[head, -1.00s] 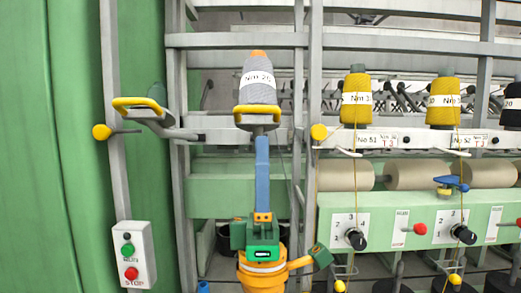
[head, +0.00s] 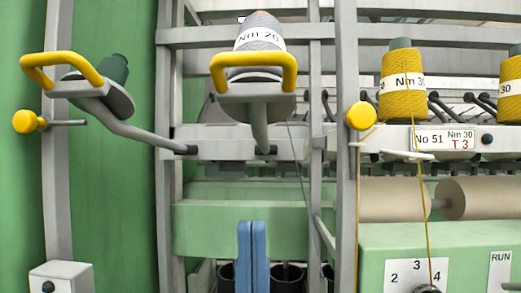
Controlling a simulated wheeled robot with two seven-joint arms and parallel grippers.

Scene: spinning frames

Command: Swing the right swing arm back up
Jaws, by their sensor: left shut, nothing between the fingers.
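The right swing arm (head: 260,128) comes out of the grey rail and carries a round grey plate with a yellow loop handle (head: 214,75). A grey cone labelled Nm 20 (head: 262,36) stands behind the handle, its lower part partly hidden. The left swing arm (head: 135,137) has its own yellow handle (head: 62,57) and a dark green tilted cone (head: 114,70). My left gripper (head: 252,228) points up at the bottom of the picture, its blue fingers together and empty. It shows below the right swing arm, apart from the handle in the picture. My right gripper is out of view.
Grey upright posts (head: 346,190) and rails frame the machine. A yellow knob (head: 360,115) sits on a post to the right, another (head: 25,121) at left. Yellow cones (head: 402,98) and a green dial panel (head: 440,240) are at right. A switch box (head: 62,275) is lower left.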

